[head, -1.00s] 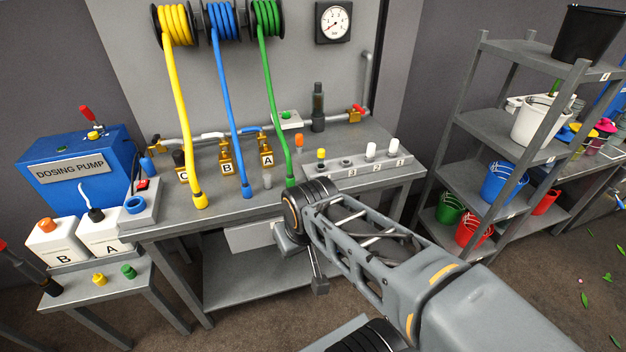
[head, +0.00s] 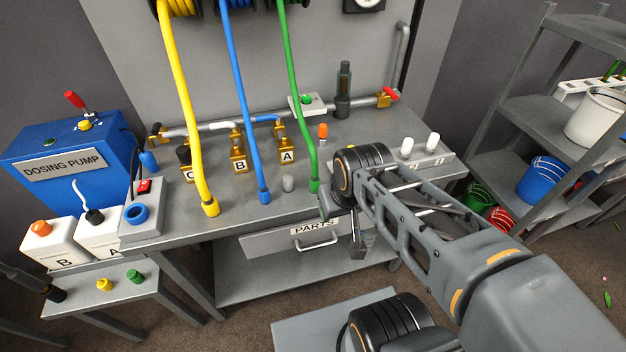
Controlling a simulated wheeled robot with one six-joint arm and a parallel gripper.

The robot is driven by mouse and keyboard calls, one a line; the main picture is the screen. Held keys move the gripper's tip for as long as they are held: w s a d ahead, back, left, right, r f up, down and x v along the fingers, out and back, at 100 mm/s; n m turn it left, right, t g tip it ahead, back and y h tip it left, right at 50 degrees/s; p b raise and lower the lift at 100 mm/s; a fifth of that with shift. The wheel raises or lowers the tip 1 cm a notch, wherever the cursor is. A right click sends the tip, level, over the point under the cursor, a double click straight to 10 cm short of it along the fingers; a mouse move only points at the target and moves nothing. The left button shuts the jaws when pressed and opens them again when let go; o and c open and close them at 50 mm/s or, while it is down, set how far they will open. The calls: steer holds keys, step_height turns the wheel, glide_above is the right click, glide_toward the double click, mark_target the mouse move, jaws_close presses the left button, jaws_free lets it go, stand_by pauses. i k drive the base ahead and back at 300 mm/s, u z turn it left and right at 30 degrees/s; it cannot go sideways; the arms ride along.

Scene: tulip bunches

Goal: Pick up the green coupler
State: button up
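The green coupler (head: 314,186) is the thick end piece of the green hose, standing upright at the front edge of the workbench (head: 240,216). The hose rises from it to a reel at the top. My arm comes in from the lower right, and my gripper (head: 342,228) is at the bench's front edge, just right of and below the coupler in the picture. My own wrist hides much of the gripper. I cannot tell whether its fingers touch the coupler or how far apart they are.
Brass valves (head: 284,150) are behind. A drawer marked PARTS (head: 290,238) is under the bench top.

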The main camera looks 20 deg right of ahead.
mark_target(314, 183)
steer(key=u, duration=0.45)
steer(key=k, duration=0.55)
steer(key=u, duration=0.6)
steer(key=i, duration=1.05)
steer(key=z, duration=0.8)
